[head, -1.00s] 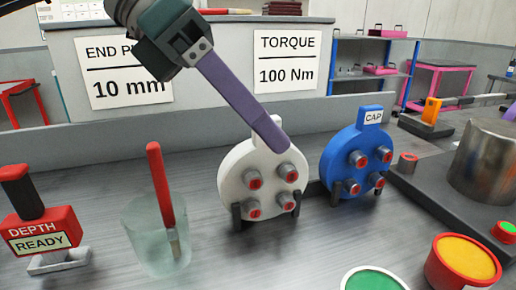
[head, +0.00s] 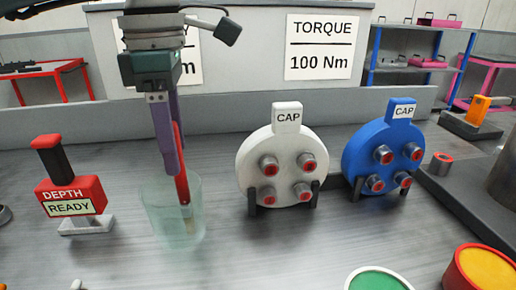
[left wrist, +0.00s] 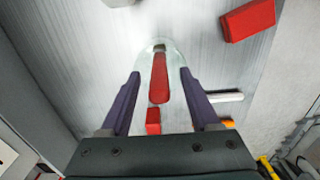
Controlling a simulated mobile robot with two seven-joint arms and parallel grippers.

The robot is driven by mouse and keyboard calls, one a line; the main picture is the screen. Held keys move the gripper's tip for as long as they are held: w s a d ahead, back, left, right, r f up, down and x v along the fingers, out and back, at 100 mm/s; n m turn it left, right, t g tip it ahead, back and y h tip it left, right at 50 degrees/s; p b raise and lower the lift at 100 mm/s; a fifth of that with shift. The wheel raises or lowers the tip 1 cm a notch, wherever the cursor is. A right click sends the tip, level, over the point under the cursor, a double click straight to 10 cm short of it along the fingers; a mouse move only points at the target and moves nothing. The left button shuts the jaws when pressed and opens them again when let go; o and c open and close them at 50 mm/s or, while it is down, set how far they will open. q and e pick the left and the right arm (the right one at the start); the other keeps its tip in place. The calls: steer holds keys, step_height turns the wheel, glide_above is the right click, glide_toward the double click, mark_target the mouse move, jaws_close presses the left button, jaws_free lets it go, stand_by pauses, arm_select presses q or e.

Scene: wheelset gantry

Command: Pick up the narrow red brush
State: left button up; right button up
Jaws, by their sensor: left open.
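The narrow red brush (head: 181,165) stands nearly upright in a clear glass (head: 190,222), its bristle end down in the glass. My left gripper (head: 172,165) points down over the glass, its purple finger right beside the red handle in the head view. In the left wrist view the gripper (left wrist: 160,73) is open, with one finger on each side of the brush (left wrist: 160,83). A gap shows on both sides of the handle there. My right gripper is not in view.
The red depth gauge (head: 72,193) stands left of the glass. A white cap disc (head: 252,158) and a blue one (head: 362,150) stand to the right. Green (head: 378,281) and yellow (head: 485,268) tubs sit at the front right. The bench between is clear.

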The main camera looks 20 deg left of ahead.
arm_select(q)
steer(key=shift+f, duration=0.8)
jaws_close()
